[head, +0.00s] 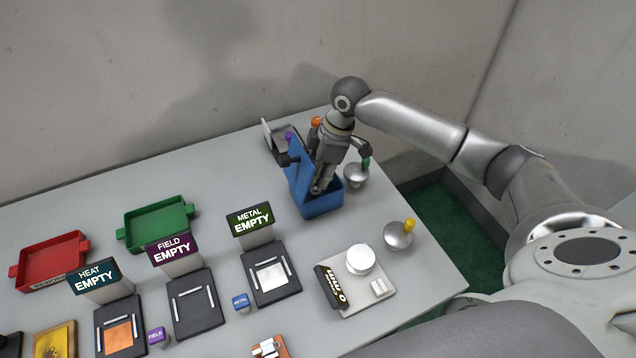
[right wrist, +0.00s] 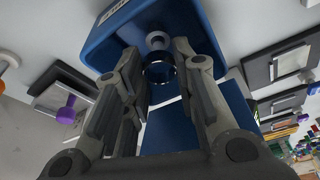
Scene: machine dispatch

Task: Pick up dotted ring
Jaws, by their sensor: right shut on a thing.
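My right gripper (head: 322,186) reaches down into the blue bin (head: 317,207) at the back right of the table. In the right wrist view the fingers of the right gripper (right wrist: 160,62) are closed around a dark ring (right wrist: 160,80) with light glints along its rim. The glints are too small to tell as dots. A grey ring (right wrist: 157,38) lies in the blue bin (right wrist: 98,48) just beyond it. The head view hides the ring behind the fingers and the bin wall. My left gripper is not in view.
Beside the bin stand a bowl with a green knob (head: 355,178) and a bowl with a yellow knob (head: 398,238). A scale (head: 378,305) and three signed stations, metal (head: 272,285), field (head: 197,312) and heat (head: 122,340), stand in front. Green (head: 157,228) and red (head: 48,265) trays lie left.

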